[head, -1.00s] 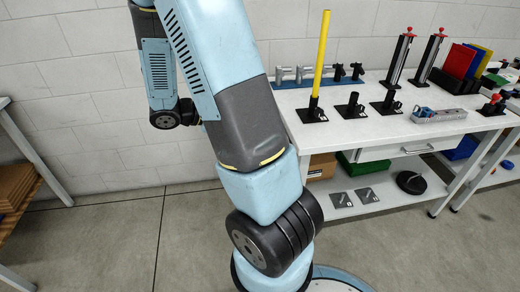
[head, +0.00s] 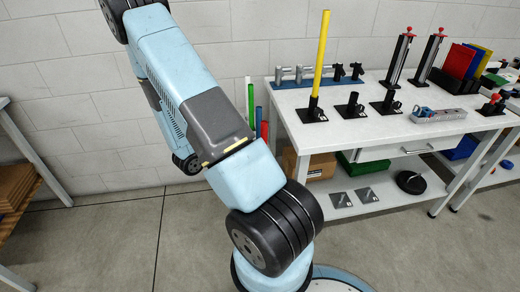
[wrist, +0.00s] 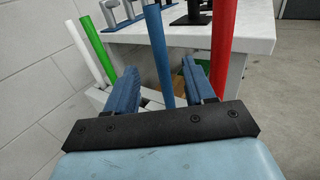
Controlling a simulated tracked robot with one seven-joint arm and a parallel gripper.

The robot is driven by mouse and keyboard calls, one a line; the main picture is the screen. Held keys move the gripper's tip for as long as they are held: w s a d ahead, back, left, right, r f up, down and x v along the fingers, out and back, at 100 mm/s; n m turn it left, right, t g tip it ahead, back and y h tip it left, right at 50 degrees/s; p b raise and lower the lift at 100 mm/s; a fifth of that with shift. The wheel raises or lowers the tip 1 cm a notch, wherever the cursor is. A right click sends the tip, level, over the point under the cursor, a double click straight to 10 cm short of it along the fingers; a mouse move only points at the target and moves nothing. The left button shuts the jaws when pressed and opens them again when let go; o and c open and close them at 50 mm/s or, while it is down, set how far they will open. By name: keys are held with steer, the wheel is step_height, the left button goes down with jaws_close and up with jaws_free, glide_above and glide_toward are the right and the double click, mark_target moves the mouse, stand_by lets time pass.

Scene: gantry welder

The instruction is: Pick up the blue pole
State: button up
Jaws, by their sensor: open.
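The blue pole (wrist: 157,50) stands near the middle of the wrist view, leaning slightly. It also shows as a thin strip beside my arm in the head view (head: 258,120). My gripper (wrist: 160,68) is open, with one blue finger on each side of the pole in the picture. I cannot tell whether the pole is between the fingers or just beyond them. No contact shows. My gripper is not visible in the head view.
A red pole (wrist: 221,45) stands close to the right finger. A green pole (wrist: 98,45) and a white pole (wrist: 83,52) lean at left. A white workbench (head: 350,130) stands right behind them, with a yellow pole (head: 321,55) upright in a black holder.

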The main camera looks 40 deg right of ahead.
mark_target(257, 122)
steer(key=d, duration=1.1)
steer(key=shift+w+d, duration=0.15)
steer(key=shift+w, duration=0.15)
jaws_close()
